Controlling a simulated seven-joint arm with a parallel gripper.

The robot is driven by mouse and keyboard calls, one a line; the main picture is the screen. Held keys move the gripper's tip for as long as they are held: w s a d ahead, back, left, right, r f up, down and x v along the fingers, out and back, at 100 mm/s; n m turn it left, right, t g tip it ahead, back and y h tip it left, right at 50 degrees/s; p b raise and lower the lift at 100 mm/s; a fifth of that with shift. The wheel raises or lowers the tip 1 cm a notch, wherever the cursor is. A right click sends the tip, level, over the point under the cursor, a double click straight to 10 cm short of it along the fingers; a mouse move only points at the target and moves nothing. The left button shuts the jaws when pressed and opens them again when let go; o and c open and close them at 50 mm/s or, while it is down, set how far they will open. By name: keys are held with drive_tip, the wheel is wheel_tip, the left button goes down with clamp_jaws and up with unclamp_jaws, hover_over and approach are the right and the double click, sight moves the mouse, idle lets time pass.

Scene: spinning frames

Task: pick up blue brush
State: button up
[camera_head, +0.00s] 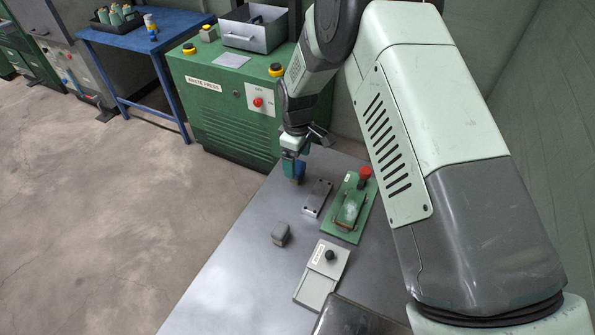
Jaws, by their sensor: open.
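A small blue object (299,170), which looks like the blue brush, is at the far left edge of the grey table. It has a tan lower part. My gripper (289,160) is directly over it, pointing down, with its fingers at the blue part. The gripper is open. The fingers partly hide the blue object, and I cannot tell whether they touch it.
On the grey table (222,290) are a grey block (281,234), a flat metal plate (317,198), a green device with a red knob (365,173), and a pale box with a black knob (330,256). A green press cabinet (215,115) stands behind. The table's front left is clear.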

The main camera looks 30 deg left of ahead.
sight(298, 166)
wheel_tip(298, 166, down, 4)
drive_tip(key=shift+f, duration=0.1)
drive_tip(key=c, duration=1)
wheel_tip(298, 166, up, 10)
drive_tip(key=shift+r, duration=0.1)
drive_tip(key=shift+c, duration=0.2)
